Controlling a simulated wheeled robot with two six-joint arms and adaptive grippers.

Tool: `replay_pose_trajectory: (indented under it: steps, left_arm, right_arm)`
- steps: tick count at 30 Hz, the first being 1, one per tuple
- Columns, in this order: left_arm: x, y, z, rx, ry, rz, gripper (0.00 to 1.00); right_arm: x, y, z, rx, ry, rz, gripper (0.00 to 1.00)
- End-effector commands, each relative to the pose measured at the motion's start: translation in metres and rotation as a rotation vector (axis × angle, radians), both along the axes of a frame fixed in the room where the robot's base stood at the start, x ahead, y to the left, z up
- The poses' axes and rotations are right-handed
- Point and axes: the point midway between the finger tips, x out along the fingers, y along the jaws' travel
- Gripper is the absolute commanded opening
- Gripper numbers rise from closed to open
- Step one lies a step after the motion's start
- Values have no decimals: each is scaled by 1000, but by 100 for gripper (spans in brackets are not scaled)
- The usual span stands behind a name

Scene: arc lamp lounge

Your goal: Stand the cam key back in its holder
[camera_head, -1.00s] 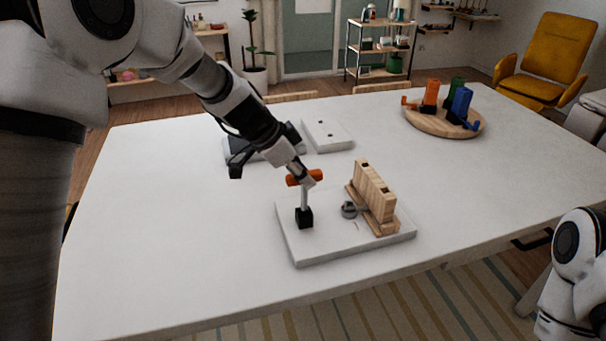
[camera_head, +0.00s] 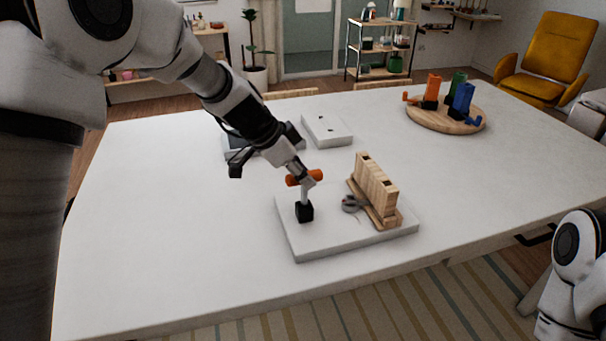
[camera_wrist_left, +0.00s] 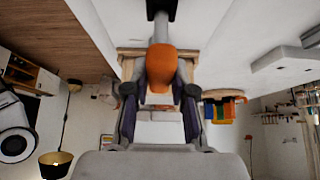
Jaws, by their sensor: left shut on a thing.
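The cam key has an orange cross handle (camera_head: 304,178) and a grey shaft. It stands about upright, with its shaft running down to a small black block (camera_head: 304,212) on a white board (camera_head: 335,243). My left gripper (camera_head: 308,183) is shut on the orange handle. In the left wrist view the handle (camera_wrist_left: 161,66) sits between the fingers, with the shaft and black block beyond it. I cannot tell how deep the shaft tip sits in the block. A slotted wooden rack (camera_head: 374,186) stands on the board to the right. My right gripper is out of view.
A grey round metal part (camera_head: 350,203) lies between key and rack. A white box (camera_head: 326,130) and a dark-topped device (camera_head: 237,146) are behind. A round wooden tray (camera_head: 430,122) holds coloured pieces at the back right. The table's left side (camera_head: 160,240) is clear.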

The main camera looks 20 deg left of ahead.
Motion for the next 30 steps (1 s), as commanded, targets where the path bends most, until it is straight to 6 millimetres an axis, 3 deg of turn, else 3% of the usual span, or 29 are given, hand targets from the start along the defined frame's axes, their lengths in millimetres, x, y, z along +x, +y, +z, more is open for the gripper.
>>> replay_pose_trajectory:
  steps: [5, 6, 7, 8, 16, 20, 30]
  left_arm:
    - [0, 0, -4, 0, 0, 0, 0]
    - [0, 0, -3, 0, -1, 1, 38]
    - [0, 0, -3, 0, 0, 0, 49]
    - [0, 0, -3, 0, 0, 0, 54]
    - [0, 0, -3, 0, 0, 0, 54]
    - [-2, 4, 7, -1, -4, 0, 54]
    - [-28, 41, 75, -2, -5, 1, 54]
  right_arm:
    - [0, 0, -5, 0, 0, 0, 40]
    - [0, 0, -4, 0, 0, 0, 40]
    - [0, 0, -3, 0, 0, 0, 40]
    - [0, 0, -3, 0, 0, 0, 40]
    - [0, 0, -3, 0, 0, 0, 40]
    - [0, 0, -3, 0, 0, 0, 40]
    - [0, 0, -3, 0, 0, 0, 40]
